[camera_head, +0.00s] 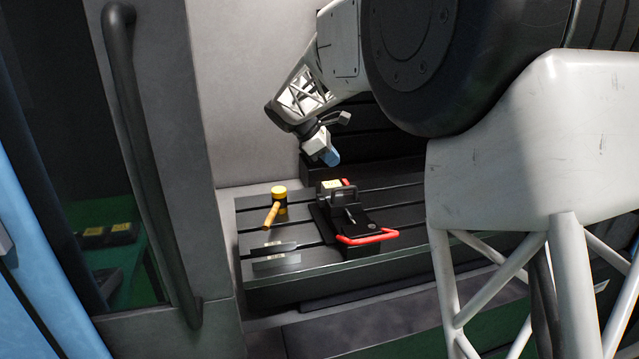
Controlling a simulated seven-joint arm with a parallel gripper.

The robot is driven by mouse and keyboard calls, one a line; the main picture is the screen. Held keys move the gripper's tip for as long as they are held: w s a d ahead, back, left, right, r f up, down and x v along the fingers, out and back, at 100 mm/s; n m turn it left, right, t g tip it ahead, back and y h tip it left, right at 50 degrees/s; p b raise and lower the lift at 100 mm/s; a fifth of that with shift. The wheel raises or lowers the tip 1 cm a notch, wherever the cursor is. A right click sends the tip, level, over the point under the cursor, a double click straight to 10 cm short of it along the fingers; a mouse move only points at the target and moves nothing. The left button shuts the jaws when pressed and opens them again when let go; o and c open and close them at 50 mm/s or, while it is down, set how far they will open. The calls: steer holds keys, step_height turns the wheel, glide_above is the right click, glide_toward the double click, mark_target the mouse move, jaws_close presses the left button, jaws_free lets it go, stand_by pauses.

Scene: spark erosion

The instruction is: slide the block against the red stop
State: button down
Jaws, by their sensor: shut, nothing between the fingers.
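My gripper (331,158) shows small, with blue fingertips, above the back of the slotted dark table. It is shut and empty, pointing down and to the right, and apart from the things below it. A small block with a pale yellow top (331,185) sits at the back of a black vise (345,215). A small red piece, which looks like the red stop (347,182), shows just right of the block. Whether the block touches it I cannot tell, as the parts are small and dark.
A red curved handle (368,237) sticks out at the vise's front. A dark flat tool (273,248) and a pale flat piece (277,261) lie at the front left. The table's right side (408,215) looks clear.

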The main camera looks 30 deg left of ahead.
mark_target(328, 184)
steer(key=s+a+f+n+t, duration=0.1)
steer(key=a+f+n, duration=0.1)
steer(key=a, duration=0.6)
steer(key=s+a+f+n, duration=0.1)
steer(key=a+f+n, duration=0.1)
steer(key=a, duration=0.6)
steer(key=shift+f+t+h, duration=0.3)
steer(key=shift+f+t, duration=0.1)
steer(key=shift+f, duration=0.25)
steer(key=shift+f, duration=0.15)
steer(key=shift+w+d+r+x, duration=0.25)
steer(key=shift+r+x, duration=0.1)
steer(key=shift+x, duration=1.75)
steer(key=shift+w+d+r+x, duration=0.2)
steer(key=shift+r+x, duration=0.1)
steer(key=shift+x, duration=1.75)
steer(key=shift+w+d+r+x, duration=0.25)
steer(key=shift+r+x, duration=0.1)
steer(key=shift+x, duration=1.75)
steer(key=shift+w+d, duration=1.05)
